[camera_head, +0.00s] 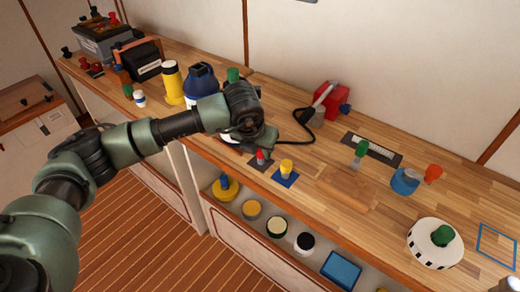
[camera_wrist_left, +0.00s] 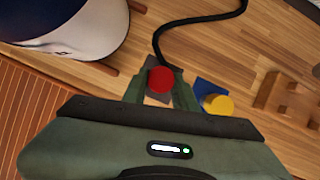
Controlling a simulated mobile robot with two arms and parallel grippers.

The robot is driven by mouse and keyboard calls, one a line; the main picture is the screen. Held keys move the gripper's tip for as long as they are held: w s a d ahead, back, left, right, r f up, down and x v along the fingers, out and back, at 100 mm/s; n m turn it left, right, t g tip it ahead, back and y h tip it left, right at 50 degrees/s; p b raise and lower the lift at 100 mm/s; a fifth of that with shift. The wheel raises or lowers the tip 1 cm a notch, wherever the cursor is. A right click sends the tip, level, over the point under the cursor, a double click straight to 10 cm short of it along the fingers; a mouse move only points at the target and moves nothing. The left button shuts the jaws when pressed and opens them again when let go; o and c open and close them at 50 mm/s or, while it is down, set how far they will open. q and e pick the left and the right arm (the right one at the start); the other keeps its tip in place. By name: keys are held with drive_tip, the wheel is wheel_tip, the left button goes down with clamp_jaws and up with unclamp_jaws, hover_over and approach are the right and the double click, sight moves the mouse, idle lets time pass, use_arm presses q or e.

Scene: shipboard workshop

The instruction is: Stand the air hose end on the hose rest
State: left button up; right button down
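A black air hose (camera_head: 301,142) curves from a grey piece beside a red device down to my left gripper (camera_head: 266,146). Near the hose's lower end is a red-topped piece (camera_head: 260,154) on a dark square pad (camera_head: 262,165). In the left wrist view the hose (camera_wrist_left: 160,37) runs down to the red round top (camera_wrist_left: 160,79); the join is not clear. The fingers of my left gripper (camera_wrist_left: 159,90) stand either side of the red top, seemingly apart from it. I cannot make out which thing is the hose rest. My right gripper is not in view.
A yellow-topped piece (camera_head: 286,166) on a blue pad (camera_head: 286,178) stands close by on the right. A wooden block (camera_head: 345,188) lies further right. A blue-and-white container (camera_wrist_left: 65,28) is close to the left. The red device (camera_head: 328,98) stands behind.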

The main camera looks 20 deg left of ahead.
use_arm(q)
drive_tip(key=o, duration=0.4)
drive_tip(key=shift+c, duration=0.2)
drive_tip(key=shift+r, duration=0.1)
drive_tip(key=b+v, duration=0.2)
drive_tip(key=v, duration=1)
